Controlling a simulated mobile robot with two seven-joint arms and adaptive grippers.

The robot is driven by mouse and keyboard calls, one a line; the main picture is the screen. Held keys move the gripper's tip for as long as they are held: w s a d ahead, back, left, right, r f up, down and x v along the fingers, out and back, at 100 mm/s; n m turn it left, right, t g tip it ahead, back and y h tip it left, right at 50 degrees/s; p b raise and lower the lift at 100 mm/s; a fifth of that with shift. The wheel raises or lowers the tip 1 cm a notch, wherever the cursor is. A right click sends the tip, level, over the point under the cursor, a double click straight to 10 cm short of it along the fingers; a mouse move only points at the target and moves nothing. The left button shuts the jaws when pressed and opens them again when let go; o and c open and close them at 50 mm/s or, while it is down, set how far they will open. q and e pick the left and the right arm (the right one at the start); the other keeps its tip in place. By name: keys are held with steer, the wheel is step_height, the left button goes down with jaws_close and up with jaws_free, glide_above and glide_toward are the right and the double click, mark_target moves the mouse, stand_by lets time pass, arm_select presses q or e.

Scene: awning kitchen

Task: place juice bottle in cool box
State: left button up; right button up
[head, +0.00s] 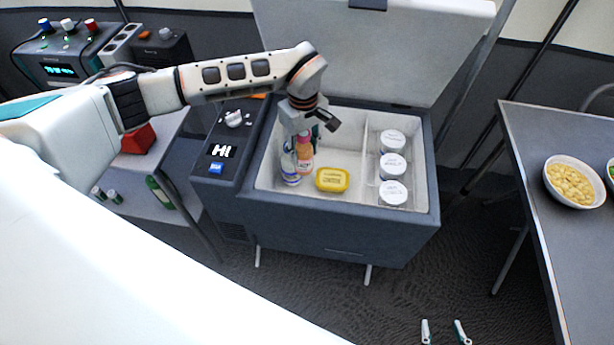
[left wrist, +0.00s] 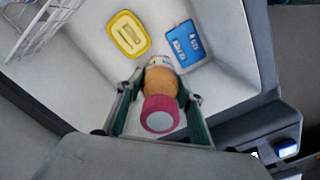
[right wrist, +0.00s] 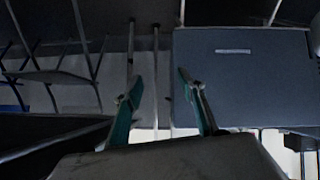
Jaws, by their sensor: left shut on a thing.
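The juice bottle, orange with a pink cap, shows in the head view (head: 305,158) and in the left wrist view (left wrist: 160,115). My left gripper (head: 308,128) is shut on it from above, with fingers on both sides of the bottle (left wrist: 158,103). The bottle is inside the left compartment of the open cool box (head: 340,236). I cannot tell whether its base touches the floor. My right gripper (right wrist: 160,100) is open and empty, away from the box; its fingertips also show at the bottom of the head view (head: 444,331).
A yellow tub (head: 332,179) and a blue-and-white item (head: 290,170) share the left compartment; the item looks blue in the left wrist view (left wrist: 186,43). Several white-lidded jars (head: 393,167) stand behind the divider. The lid (head: 375,35) is raised. A table (head: 555,130) with bowls stands right.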

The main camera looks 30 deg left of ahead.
mark_target(304, 163)
arm_select(q)
step_height(304, 163, down, 7)
steer(key=shift+f+b, duration=0.15)
steer(key=shift+b, duration=0.6)
steer(key=shift+f, duration=0.15)
step_height(304, 163, down, 4)
steer(key=shift+s+r+b, duration=0.1)
steer(key=shift+b, duration=0.5)
steer(key=shift+f, duration=0.35)
steer(key=shift+r, duration=0.2)
steer(key=o, duration=1.3)
steer(key=shift+f, duration=0.2)
steer(key=shift+r, duration=0.1)
steer(key=r, duration=0.2)
steer(key=r+p, duration=0.1)
steer(key=r, duration=0.3)
steer(key=shift+w+p, duration=0.3)
steer(key=shift+p, duration=0.05)
step_height(304, 163, up, 5)
steer(key=shift+s+r+p, duration=0.1)
steer(key=shift+p, duration=0.55)
steer(key=shift+r, duration=0.45)
steer(key=shift+s, duration=0.1)
arm_select(e)
steer(key=shift+w+a, duration=0.1)
steer(key=shift+r, duration=0.15)
